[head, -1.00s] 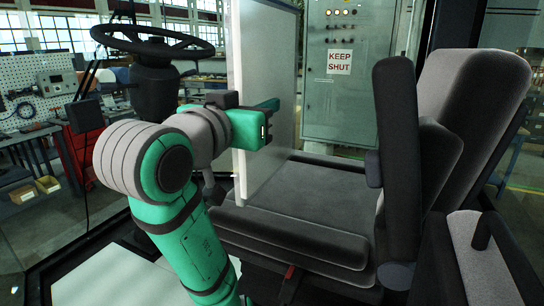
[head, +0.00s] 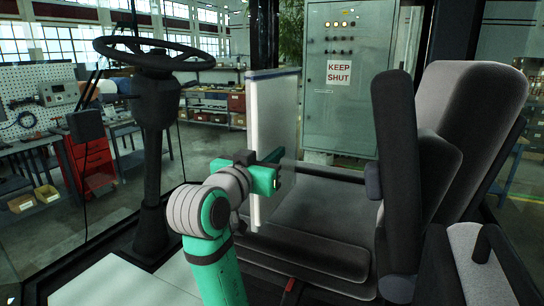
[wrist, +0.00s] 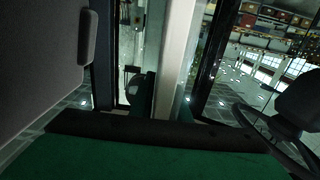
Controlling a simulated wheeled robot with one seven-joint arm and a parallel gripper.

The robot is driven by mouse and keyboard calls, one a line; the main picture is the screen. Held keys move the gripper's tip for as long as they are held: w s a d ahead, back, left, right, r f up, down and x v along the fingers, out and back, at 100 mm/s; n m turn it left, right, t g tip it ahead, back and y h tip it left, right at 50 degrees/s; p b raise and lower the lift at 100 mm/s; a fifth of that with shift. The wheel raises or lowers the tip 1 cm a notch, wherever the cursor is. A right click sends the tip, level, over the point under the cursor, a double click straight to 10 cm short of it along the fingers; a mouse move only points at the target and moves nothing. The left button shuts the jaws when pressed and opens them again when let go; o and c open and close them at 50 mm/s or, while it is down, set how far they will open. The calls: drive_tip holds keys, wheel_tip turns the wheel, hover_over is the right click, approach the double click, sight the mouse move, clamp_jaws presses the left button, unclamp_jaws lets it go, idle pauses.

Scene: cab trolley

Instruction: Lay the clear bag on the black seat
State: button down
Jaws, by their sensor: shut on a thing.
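The clear bag (head: 285,105) shows in the head view as a pale, see-through upright panel with a blue-grey top edge. In the wrist view the bag (wrist: 178,65) is a pale strip seen nearly edge-on. My gripper (head: 268,174) is shut on the bag near its lower part. The black seat (head: 320,217) has a bare dark cushion behind and to the right of my gripper. The bag stands on edge near the cushion's left side; I cannot tell whether its bottom touches the seat.
An armrest (head: 396,165) stands upright on the seat's right side, before the backrest (head: 470,130). A steering wheel (head: 153,53) on its column (head: 155,150) is to the left. A grey cabinet (head: 348,105) with a sign stands behind the seat.

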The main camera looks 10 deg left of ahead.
drive_tip(key=shift+d+f, duration=0.1)
drive_tip(key=shift+f, duration=0.4)
drive_tip(key=c, duration=1.7)
unclamp_jaws()
drive_tip(key=shift+f, duration=0.1)
drive_tip(key=s, duration=0.4)
drive_tip(key=s+a, duration=0.1)
drive_tip(key=s, duration=0.3)
drive_tip(key=s+a, duration=0.1)
drive_tip(key=s, duration=0.3)
drive_tip(key=shift+a+r, duration=0.2)
drive_tip(key=shift+r, duration=0.2)
